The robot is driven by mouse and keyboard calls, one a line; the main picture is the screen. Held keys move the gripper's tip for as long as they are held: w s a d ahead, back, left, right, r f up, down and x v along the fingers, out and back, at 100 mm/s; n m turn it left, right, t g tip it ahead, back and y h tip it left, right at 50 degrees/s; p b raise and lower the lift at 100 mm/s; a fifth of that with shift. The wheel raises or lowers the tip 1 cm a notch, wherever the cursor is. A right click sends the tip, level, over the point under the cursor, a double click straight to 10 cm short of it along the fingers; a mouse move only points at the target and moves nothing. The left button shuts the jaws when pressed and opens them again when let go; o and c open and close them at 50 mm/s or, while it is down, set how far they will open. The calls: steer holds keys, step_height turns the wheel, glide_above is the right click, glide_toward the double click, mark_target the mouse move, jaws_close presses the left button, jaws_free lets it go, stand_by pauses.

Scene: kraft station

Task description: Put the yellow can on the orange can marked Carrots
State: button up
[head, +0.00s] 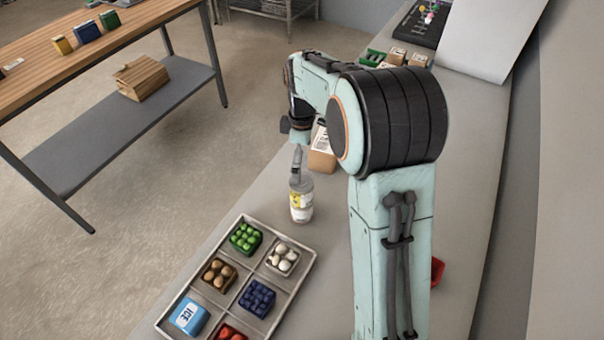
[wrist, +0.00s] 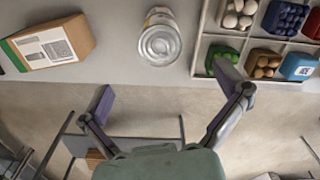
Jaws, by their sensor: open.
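A pale can shape with a grey metal top and a yellow and white label (head: 301,203) stands upright on the grey counter. In the wrist view its round silver lid (wrist: 160,43) shows from above. I cannot tell whether this is one can or two stacked, and the name Carrots is not readable. No separate orange can is clearly visible. My gripper (head: 297,152) is beside and above the can's top in the head view. In the wrist view my gripper (wrist: 165,82) is open, its fingers spread and empty, with the can beyond the fingertips.
A divided tray (head: 300,262) of fruit, eggs and an ice pack stands in front of the can. A carton (wrist: 48,45) stands near it on the other side. My arm hides part of the counter (head: 330,222). A wooden workbench (head: 130,32) stands across the floor.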

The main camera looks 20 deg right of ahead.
steer(key=s+a+r+m, duration=0.2)
steer(key=s+r+m, duration=0.3)
steer(key=s, duration=0.6)
steer(key=s+a+m, duration=0.1)
steer(key=s+m, duration=0.5)
steer(key=s, duration=1)
steer(key=shift+s+a+r+y, duration=0.2)
steer(key=shift+s+a+y, duration=0.15)
steer(key=shift+y, duration=0.05)
